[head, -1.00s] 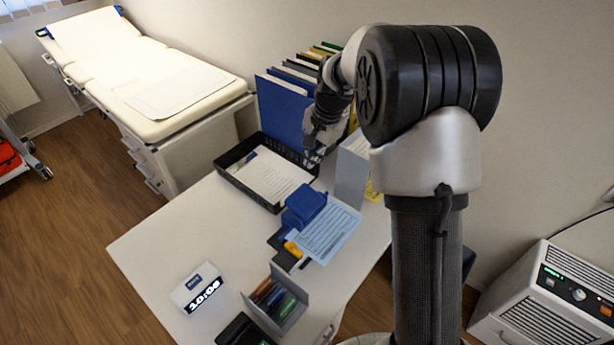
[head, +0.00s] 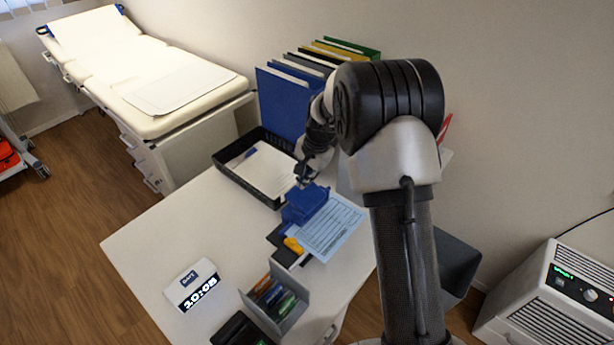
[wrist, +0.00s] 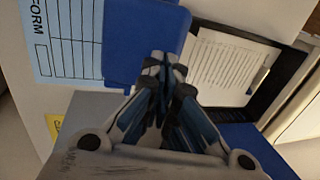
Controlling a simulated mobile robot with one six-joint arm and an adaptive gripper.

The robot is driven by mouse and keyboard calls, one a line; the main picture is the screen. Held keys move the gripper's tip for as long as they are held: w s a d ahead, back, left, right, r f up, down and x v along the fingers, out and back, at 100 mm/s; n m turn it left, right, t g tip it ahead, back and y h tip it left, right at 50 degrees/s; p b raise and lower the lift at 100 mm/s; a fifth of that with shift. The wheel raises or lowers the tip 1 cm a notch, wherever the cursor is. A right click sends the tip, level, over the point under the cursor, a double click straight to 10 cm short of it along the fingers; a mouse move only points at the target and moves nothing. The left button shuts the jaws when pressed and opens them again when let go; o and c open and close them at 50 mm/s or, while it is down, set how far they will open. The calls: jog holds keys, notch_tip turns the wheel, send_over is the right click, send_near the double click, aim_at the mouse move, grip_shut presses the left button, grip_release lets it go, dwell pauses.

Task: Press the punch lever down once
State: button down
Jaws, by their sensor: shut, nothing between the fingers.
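The blue hole punch (head: 305,205) stands on the white desk, its broad blue lever facing up. In the wrist view the lever (wrist: 145,45) is a blue panel just beyond my fingertips. A light blue printed form (head: 328,230) lies at the punch, its near edge by the lever; it also shows in the wrist view (wrist: 70,35). My gripper (head: 305,172) is above the far edge of the punch, with its fingers together and empty (wrist: 163,68). I cannot tell whether the fingertips touch the lever.
A black paper tray (head: 232,178) lies behind the punch. Upright binders (head: 284,103) stand against the wall. The desk's left part is clear.

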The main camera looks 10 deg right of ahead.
jog(key=shift+a+r+p, duration=0.1)
jog(key=shift+p, duration=0.3)
jog(key=shift+w+p, duration=0.1)
jog(key=shift+p, duration=0.45)
jog(key=shift+w+a+g+h+p, duration=0.2)
jog(key=shift+g+h+p, duration=0.25)
jog(key=shift+p, duration=0.7)
jog(key=shift+f+g+p, duration=0.25)
jog(key=shift+f+p, duration=0.05)
jog(key=shift+w+a+f, duration=0.15)
jog(key=shift+w+f, duration=0.15)
jog(key=shift+f, duration=0.25)
notch_tip(320, 180, up, 12)
jog(key=shift+s+d, duration=0.35)
jog(key=shift+s, duration=0.1)
